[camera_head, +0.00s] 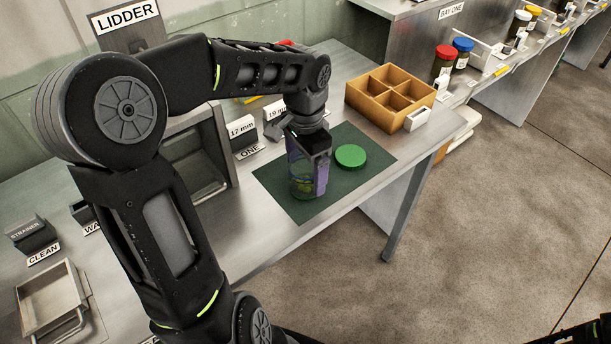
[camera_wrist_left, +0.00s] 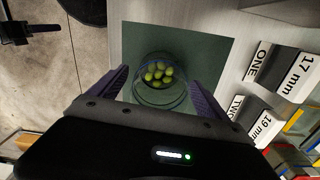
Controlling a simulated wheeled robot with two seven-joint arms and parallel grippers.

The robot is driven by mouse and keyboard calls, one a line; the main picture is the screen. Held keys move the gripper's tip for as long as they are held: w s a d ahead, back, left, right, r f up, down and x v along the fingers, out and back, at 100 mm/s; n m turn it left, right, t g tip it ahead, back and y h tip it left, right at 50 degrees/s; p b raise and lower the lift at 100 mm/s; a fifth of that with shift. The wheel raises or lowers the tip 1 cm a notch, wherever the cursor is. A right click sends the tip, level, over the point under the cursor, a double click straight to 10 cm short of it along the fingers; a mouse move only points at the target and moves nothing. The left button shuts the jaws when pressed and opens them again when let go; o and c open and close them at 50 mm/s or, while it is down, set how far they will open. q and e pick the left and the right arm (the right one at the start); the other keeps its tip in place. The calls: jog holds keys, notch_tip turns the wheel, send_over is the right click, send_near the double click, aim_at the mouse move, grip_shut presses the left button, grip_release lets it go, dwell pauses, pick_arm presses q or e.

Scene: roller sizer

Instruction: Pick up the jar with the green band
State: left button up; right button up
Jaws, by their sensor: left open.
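A clear glass jar (camera_head: 299,178) with green fruit inside stands upright on a dark green mat (camera_head: 283,201). In the left wrist view the jar (camera_wrist_left: 160,98) is open at the top, and round green fruit shows within. I cannot make out a green band on it. A green lid (camera_head: 351,155) lies on the mat to the right of the jar. My left gripper (camera_head: 308,177) is open and points down over the jar. Its purple fingers (camera_wrist_left: 158,88) are on either side of the jar in the wrist view; contact is not clear. They partly hide the jar in the head view.
A wooden divided box (camera_head: 390,97) stands behind the mat to the right. Label blocks marked 17 mm (camera_head: 241,131) and 19 mm stand behind the mat. A metal housing (camera_head: 205,160) is to the left. The bench's front edge runs close to the mat.

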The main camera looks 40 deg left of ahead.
pick_arm(q)
jog(key=shift+f, duration=0.15)
jog(key=shift+c, duration=0.3)
jog(key=c, duration=1.4)
jog(key=shift+c, duration=0.2)
notch_tip(320, 180, up, 10)
jog(key=shift+b, duration=0.4)
